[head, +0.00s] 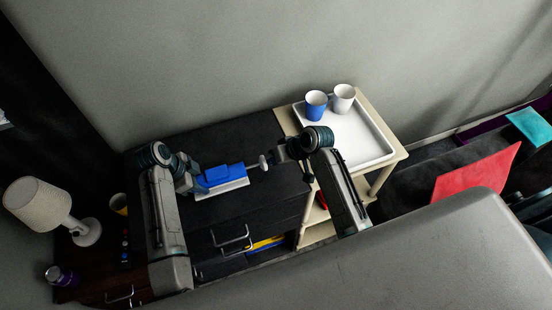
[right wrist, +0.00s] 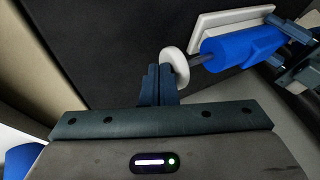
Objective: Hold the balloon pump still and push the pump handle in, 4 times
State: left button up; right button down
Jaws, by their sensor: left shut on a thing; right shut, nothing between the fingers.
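The balloon pump has a blue barrel (head: 222,176) on a white base (head: 236,184), lying on the black cabinet top. Its white handle (head: 263,162) sticks out to the right, with a short grey rod showing between handle and barrel in the right wrist view. My left gripper (head: 196,183) is shut on the pump at its left end. My right gripper (head: 275,157) is shut and empty, its tips right by the outer face of the handle (right wrist: 175,66). I cannot tell whether they touch it.
A cream cart (head: 284,121) stands to the right, bearing a white tray (head: 372,150) with a blue cup (head: 316,104) and a white cup (head: 343,98). A lamp (head: 40,205), a yellow cup (head: 119,204) and a purple jar (head: 62,276) are at the left. The black top (head: 240,141) behind the pump is clear.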

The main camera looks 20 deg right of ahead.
jog(key=a, duration=0.4)
jog(key=shift+s+a, duration=0.1)
jog(key=shift+a, duration=0.3)
jog(key=d, duration=0.4)
jog(key=shift+d+r, duration=0.1)
jog(key=shift+d, duration=0.2)
jog(key=v, duration=0.9)
jog(key=shift+s+r, duration=0.2)
jog(key=shift+r, duration=0.1)
dwell(0.5)
jog(key=d, duration=0.5)
jog(key=shift+w+r, duration=0.1)
jog(key=shift+w, duration=0.1)
